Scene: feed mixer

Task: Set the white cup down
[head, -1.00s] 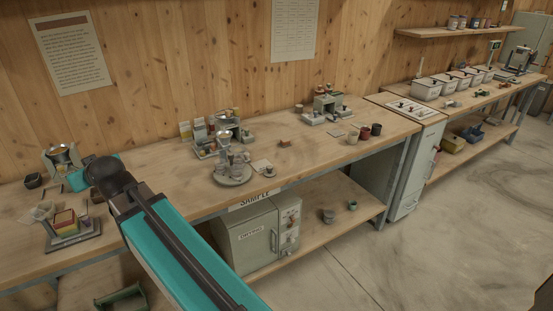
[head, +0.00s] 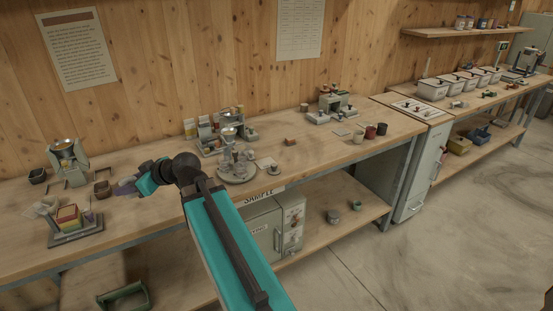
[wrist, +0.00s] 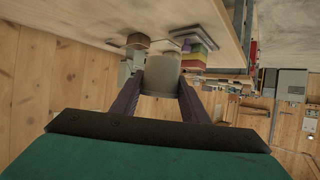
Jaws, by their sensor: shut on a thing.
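My gripper (wrist: 162,88) is shut on a pale grey-white cup (wrist: 162,68) in the wrist view, with one dark purple finger on each side of it. The wrist picture is upside down, with the bench top along its upper edge. In the head view my gripper (head: 126,187) is over the left part of the wooden bench (head: 170,215), between the sample stand on the left and the round metal device. The cup is too small and covered to make out clearly there. I cannot tell its height above the bench.
A stand with coloured blocks (head: 70,220) and a scale with a metal pan (head: 66,160) stand left of my gripper. A round-based metal device (head: 238,170) stands to the right. A red cup (head: 370,131) stands farther right.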

